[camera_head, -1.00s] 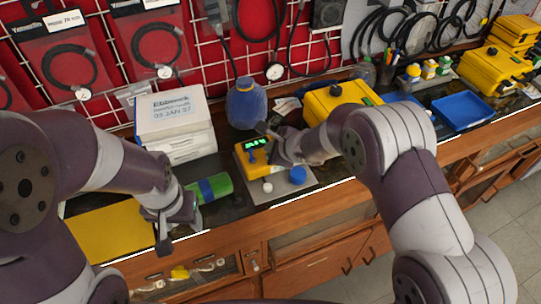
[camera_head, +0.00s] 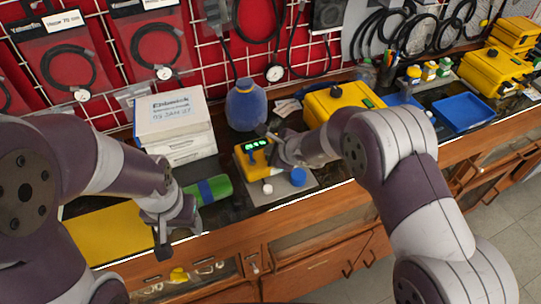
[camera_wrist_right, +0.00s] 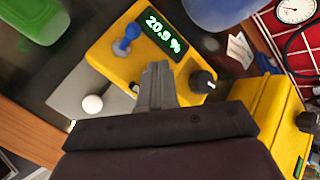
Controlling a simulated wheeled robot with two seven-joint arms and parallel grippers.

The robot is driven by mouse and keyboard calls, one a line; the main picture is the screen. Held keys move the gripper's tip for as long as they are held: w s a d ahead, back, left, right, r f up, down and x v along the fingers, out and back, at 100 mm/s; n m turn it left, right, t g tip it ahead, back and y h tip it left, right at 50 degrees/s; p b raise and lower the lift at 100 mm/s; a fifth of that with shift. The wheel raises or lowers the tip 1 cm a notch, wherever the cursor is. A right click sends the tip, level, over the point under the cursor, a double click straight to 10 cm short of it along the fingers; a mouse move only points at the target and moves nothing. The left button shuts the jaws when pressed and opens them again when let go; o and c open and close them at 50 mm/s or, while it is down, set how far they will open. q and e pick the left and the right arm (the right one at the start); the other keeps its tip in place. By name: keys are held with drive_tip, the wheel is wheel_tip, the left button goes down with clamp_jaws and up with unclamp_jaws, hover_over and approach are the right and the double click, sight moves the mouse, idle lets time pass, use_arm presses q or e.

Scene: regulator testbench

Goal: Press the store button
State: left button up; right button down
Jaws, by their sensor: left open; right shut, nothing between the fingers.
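The yellow tester (camera_head: 256,165) lies on a grey plate (camera_head: 307,184) at the middle of the bench. In the right wrist view the yellow tester (camera_wrist_right: 113,61) has a green lit display (camera_wrist_right: 163,33) reading about 20.9 %, a blue fitting (camera_wrist_right: 127,38) and a black knob (camera_wrist_right: 203,82). My right gripper (camera_wrist_right: 156,68) is shut and empty, its fingertips over the tester's face just below the display. I cannot tell whether they touch it. No store button can be made out; the fingers cover part of the face. My left gripper (camera_head: 178,232) is open and empty near the bench's front edge.
A green cylinder with a blue band (camera_head: 212,189) lies between my left gripper and the tester. A white box (camera_head: 174,118), blue jar (camera_head: 246,105) and yellow case (camera_head: 340,98) stand behind.

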drive_tip(key=shift+f+b, duration=0.25)
drive_tip(key=shift+b, duration=0.05)
drive_tip(key=shift+r, duration=0.15)
idle(0.5)
drive_tip(key=shift+r+p, duration=0.6)
drive_tip(key=shift+r, duration=0.15)
drive_tip(key=shift+r+p, duration=1.9)
drive_tip(key=shift+r, duration=0.7)
drive_tip(key=shift+f, duration=0.1)
